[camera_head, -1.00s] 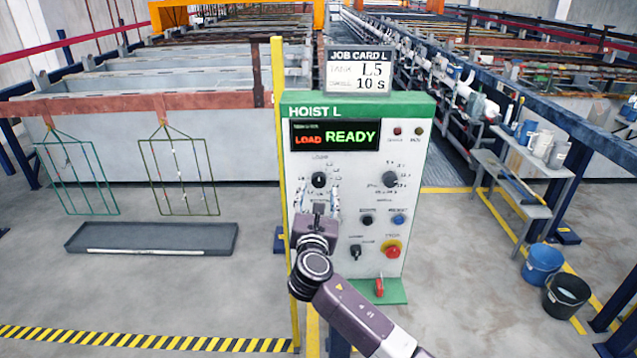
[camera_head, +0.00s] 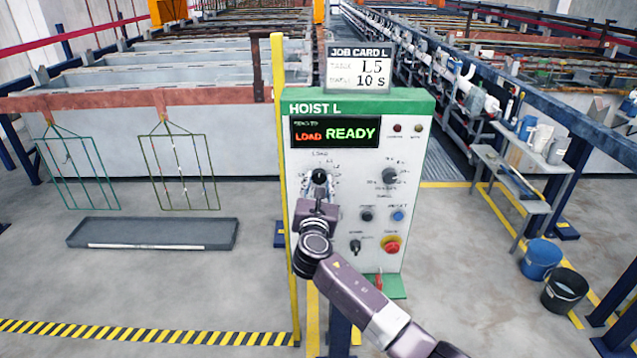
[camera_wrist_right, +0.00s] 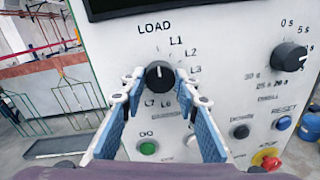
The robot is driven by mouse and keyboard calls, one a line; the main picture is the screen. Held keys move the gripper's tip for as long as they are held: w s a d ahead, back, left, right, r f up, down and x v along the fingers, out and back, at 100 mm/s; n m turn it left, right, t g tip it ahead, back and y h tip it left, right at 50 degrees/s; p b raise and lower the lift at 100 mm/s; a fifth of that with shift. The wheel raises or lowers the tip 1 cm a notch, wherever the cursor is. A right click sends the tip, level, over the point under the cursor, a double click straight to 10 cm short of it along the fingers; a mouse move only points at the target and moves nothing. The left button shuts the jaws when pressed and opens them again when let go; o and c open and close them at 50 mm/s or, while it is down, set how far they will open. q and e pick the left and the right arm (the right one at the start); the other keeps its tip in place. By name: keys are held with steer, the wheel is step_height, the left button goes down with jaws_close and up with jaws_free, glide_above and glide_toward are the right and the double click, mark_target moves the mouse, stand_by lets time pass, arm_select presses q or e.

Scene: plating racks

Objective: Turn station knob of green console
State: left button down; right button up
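The green-topped console (camera_head: 300,215), headed HOIST L, faces me with a display (camera_head: 335,133) reading LOAD in red and READY in green. Its black station knob (camera_head: 319,176) is at the upper left of the panel. In the right wrist view this knob (camera_wrist_right: 159,76) has labels LOAD, L1, L2, L3, L6 and L7 around it, and its white mark points up towards LOAD. My right gripper (camera_head: 319,187) is open, with its blue-padded fingertips (camera_wrist_right: 159,80) on either side of the knob. I cannot tell whether they touch it. My left gripper is out of view.
A second black knob (camera_head: 390,176) with seconds marks sits to the right. Below are a black button (camera_head: 367,215), a blue button (camera_head: 398,216), a black switch (camera_head: 355,246) and a red stop button (camera_head: 392,246). A job card (camera_head: 358,70) reads L5, 10 s.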

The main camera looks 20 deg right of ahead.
steer(key=shift+c, duration=1.3)
steer(key=shift+m, duration=0.3)
